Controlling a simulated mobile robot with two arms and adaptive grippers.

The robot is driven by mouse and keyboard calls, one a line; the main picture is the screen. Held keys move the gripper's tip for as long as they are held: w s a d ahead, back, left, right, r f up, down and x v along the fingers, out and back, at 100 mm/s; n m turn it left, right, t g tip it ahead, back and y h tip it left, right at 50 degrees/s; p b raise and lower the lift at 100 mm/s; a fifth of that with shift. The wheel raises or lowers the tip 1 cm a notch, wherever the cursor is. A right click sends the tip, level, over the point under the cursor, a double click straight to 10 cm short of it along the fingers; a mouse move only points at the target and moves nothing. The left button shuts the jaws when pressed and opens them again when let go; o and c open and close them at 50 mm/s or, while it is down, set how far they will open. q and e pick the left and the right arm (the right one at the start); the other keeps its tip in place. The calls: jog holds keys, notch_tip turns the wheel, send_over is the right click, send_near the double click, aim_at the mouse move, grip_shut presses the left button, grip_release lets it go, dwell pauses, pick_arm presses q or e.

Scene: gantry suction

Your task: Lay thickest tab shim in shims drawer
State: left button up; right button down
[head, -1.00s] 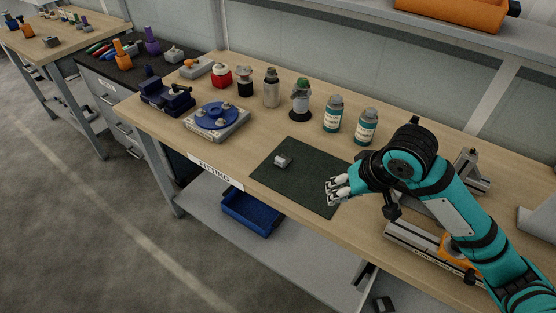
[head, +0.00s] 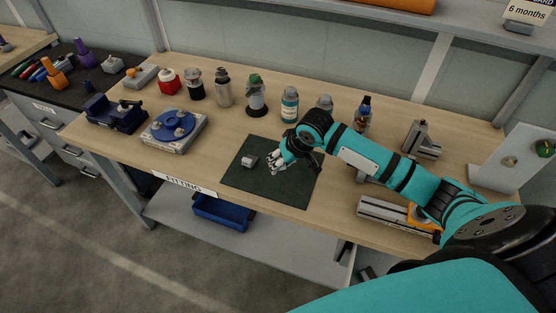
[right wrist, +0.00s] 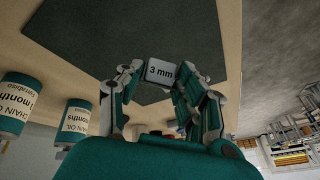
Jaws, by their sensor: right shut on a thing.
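A small grey block (head: 249,161) is over the dark green mat on the bench. In the right wrist view it is a light grey piece marked "3 mm" (right wrist: 160,71), between my fingertips. My right gripper (head: 269,160) is shut on this piece, low over the mat. I cannot tell whether the piece touches the mat. My left gripper is not in view. A grey drawer cabinet (head: 58,142) with a black top stands left of the bench.
A blue round fixture (head: 174,126) and a dark blue vise (head: 117,114) stand on the bench's left. Bottles, including a teal one (head: 289,105), line the back. A blue bin (head: 222,213) is on the lower shelf. The floor before the bench is clear.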

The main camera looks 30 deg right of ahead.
jog(key=shift+w+d+f, duration=0.1)
jog(key=shift+w+d, duration=0.1)
jog(key=shift+w, duration=1)
jog(key=shift+w+f+p, duration=0.2)
jog(key=shift+f+p, duration=0.05)
jog(key=shift+p, duration=0.1)
notch_tip(320, 180, down, 2)
jog(key=shift+f+p, duration=0.25)
jog(key=shift+p, duration=0.15)
jog(key=shift+f, duration=0.25)
jog(key=shift+f, duration=0.15)
jog(key=c, duration=0.8)
grip_release()
jog(key=shift+c, duration=0.2)
